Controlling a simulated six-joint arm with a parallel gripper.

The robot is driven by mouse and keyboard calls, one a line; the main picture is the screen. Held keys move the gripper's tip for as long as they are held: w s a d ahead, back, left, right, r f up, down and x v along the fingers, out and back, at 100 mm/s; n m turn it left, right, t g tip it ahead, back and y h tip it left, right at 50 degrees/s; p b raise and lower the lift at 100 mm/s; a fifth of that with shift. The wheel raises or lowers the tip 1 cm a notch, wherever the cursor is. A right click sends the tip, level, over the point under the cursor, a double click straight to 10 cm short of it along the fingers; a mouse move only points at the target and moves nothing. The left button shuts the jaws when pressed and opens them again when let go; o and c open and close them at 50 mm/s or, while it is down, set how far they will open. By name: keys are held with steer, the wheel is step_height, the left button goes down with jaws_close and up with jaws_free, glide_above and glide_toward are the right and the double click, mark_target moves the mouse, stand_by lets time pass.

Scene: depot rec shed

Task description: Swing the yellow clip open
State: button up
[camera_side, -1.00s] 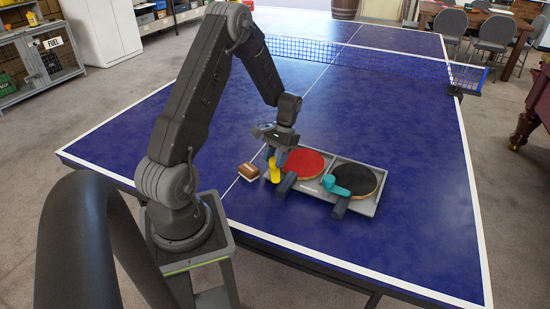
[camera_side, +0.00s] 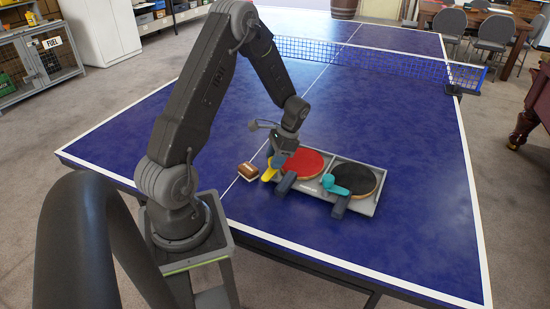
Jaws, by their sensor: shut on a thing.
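The yellow clip (camera_side: 268,174) is at the left end of a grey tray (camera_side: 362,208) on the blue table, beside the handle of the red paddle (camera_side: 303,163). My gripper (camera_side: 276,160) reaches down over the clip and is shut on it. The fingers hide the clip's upper part. The visible part of the clip points toward the lower left, off the red paddle's handle.
A black paddle (camera_side: 358,178) lies in the tray's right half, with a teal clip (camera_side: 331,186) at its handle. A small brown and white block (camera_side: 247,172) sits just left of the tray. The net (camera_side: 380,62) crosses the table behind. The table right of the tray is clear.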

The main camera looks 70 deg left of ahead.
stand_by(0.3)
steer(key=o, duration=0.9)
steer(key=shift+r, duration=0.1)
steer(key=v, duration=1.3)
steer(key=shift+r, duration=0.35)
steer(key=s+d+r+t+y, duration=0.1)
steer(key=s+d+r+t, duration=0.15)
steer(key=d+r, duration=0.35)
steer(key=s+d+r+t, duration=0.1)
steer(key=d+r+t, duration=0.3)
steer(key=d, duration=0.5)
steer(key=s+d+r+t, duration=0.1)
steer(key=s+d, duration=0.2)
steer(key=s+d+r+t+h, duration=0.1)
steer(key=s+d, duration=0.2)
steer(key=s, duration=0.1)
steer(key=s+d+r+n+t, duration=0.1)
steer(key=s+d, duration=0.2)
steer(key=d, duration=0.1)
steer(key=shift+s+d+t, duration=0.1)
steer(key=shift+s+t, duration=0.25)
